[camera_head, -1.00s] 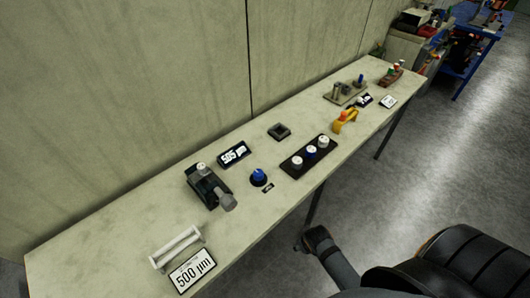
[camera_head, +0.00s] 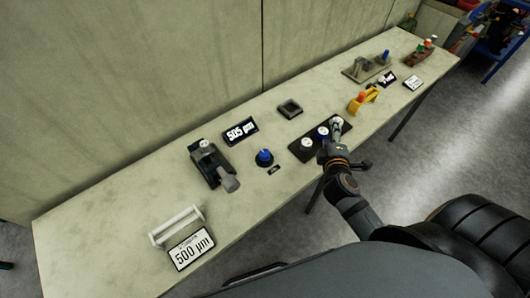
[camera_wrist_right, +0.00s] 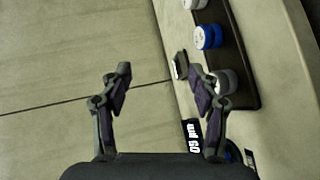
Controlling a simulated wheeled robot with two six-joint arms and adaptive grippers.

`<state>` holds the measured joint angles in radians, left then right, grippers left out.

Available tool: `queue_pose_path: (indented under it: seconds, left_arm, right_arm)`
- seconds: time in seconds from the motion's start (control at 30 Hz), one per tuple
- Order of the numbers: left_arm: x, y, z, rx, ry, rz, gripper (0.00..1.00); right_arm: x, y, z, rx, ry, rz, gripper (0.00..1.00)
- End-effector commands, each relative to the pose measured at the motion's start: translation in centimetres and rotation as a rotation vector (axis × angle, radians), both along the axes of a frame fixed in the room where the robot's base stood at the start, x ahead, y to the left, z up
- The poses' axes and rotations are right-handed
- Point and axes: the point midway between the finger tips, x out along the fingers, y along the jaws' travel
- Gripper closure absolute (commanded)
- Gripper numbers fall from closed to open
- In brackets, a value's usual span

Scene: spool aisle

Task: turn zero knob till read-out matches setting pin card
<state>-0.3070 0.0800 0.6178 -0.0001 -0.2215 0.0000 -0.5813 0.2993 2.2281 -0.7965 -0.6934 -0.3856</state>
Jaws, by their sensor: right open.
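The zero knob (camera_head: 264,156) is a blue round knob on a dark base, with a small label below it. The read-out (camera_head: 240,131) behind it shows 505 µm. The setting pin card (camera_head: 192,249) at the front left shows 500 µm. A dark gauge (camera_head: 211,166) with a grey cylinder stands left of the knob. My right gripper (camera_head: 336,142) is right of the knob, over the right part of the spool tray. In the wrist view the right gripper (camera_wrist_right: 166,85) is open and empty; the read-out (camera_wrist_right: 192,136) is partly hidden. My left gripper is not in view.
A black tray (camera_head: 296,158) holds white and blue spools (camera_head: 306,144). A dark square holder (camera_head: 289,108), a white rack (camera_head: 176,226) and a yellow tool (camera_head: 361,101) stand on the bench. Further items stand at the far right.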

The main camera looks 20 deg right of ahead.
Motion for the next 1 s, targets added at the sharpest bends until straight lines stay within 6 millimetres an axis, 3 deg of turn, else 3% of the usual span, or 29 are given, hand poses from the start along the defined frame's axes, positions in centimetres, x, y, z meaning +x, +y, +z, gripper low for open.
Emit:
queue_pose_path:
  seconds: [0.1, 0.17, 0.2, 0.3, 0.4, 0.5, 0.67, 0.87, 1.0]
  left_arm:
    - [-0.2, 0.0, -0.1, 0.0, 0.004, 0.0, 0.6]
    - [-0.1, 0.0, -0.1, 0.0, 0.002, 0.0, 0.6]
    - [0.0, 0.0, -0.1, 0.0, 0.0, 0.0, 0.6]
    - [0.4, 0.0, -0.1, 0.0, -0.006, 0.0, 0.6]
    - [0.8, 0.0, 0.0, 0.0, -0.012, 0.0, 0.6]
    - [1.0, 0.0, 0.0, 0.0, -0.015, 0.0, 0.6]
    - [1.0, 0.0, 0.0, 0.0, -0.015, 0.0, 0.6]
    - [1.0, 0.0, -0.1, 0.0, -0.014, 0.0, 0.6]
    - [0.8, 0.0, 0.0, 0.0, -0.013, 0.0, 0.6]
  right_arm:
    - [2.2, 3.4, 3.2, -0.475, -0.063, 0.318, 0.39]
    - [2.6, 6.6, 3.4, -0.769, -0.077, 0.528, 0.39]
    - [2.4, 8.8, 2.7, -0.957, -0.077, 0.669, 0.39]
    - [0.8, 12.6, -0.8, -1.335, -0.054, 0.976, 0.39]
    - [-1.0, 13.9, -4.1, -1.564, -0.023, 1.186, 0.39]
    - [-2.0, 14.2, -5.8, -1.664, -0.005, 1.285, 0.39]
    - [-2.0, 14.3, -6.2, -1.681, -0.001, 1.302, 0.39]
    - [-0.1, 15.4, -6.9, -1.674, -0.004, 1.292, 0.39]
    - [2.3, 16.9, -7.9, -1.671, -0.004, 1.292, 0.39]
